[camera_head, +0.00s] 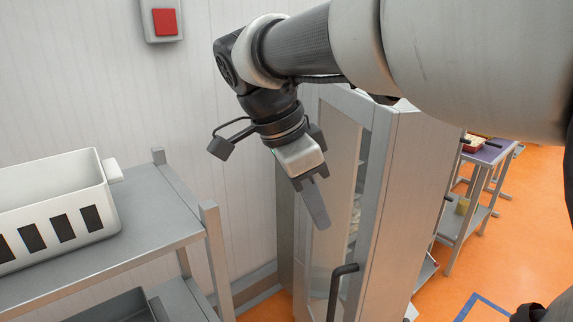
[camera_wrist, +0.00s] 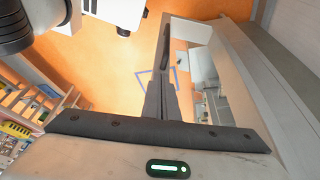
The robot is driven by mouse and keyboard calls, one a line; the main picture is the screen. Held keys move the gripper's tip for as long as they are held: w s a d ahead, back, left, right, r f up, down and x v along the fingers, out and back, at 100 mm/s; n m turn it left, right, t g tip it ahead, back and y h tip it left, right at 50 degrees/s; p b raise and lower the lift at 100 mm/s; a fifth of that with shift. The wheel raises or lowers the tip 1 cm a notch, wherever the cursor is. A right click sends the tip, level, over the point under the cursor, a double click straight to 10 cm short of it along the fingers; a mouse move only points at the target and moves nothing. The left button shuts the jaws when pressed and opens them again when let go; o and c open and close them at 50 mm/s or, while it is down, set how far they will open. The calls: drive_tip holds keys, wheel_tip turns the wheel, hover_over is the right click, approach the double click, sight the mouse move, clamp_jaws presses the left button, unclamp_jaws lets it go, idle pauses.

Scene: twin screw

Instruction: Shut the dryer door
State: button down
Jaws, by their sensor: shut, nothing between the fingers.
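The dryer appears to be the tall grey cabinet (camera_head: 405,190) right of centre in the head view. Its door (camera_head: 376,165) has a pale metal frame around a glass pane, and a black bar handle (camera_head: 345,270) shows low at the picture's bottom edge. The frames do not show clearly how far the door stands open. My gripper (camera_head: 315,205) points downward in front of the glass and above the handle, its fingers together and empty. Contact with the door cannot be told. In the wrist view, my closed fingers (camera_wrist: 162,100) are beside a pale frame (camera_wrist: 245,90).
A grey metal rack (camera_head: 150,205) with a white slotted bin (camera_head: 60,205) stands at the left. A red button box (camera_head: 164,22) is on the white wall. A table (camera_head: 490,160) stands at the back right. Orange floor (camera_head: 540,220) is open at the right.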

sight(353, 245)
drive_tip(key=shift+m, duration=0.3)
drive_tip(key=shift+w+d+f, duration=0.3)
drive_tip(key=shift+d+f, duration=0.9)
drive_tip(key=shift+f, duration=0.35)
drive_tip(key=shift+w+d+f, duration=0.3)
drive_tip(key=shift+d+f, duration=0.95)
drive_tip(key=shift+f, duration=0.25)
drive_tip(key=shift+w+d+f, duration=0.3)
drive_tip(key=shift+d+f, duration=0.9)
drive_tip(key=shift+f, duration=0.35)
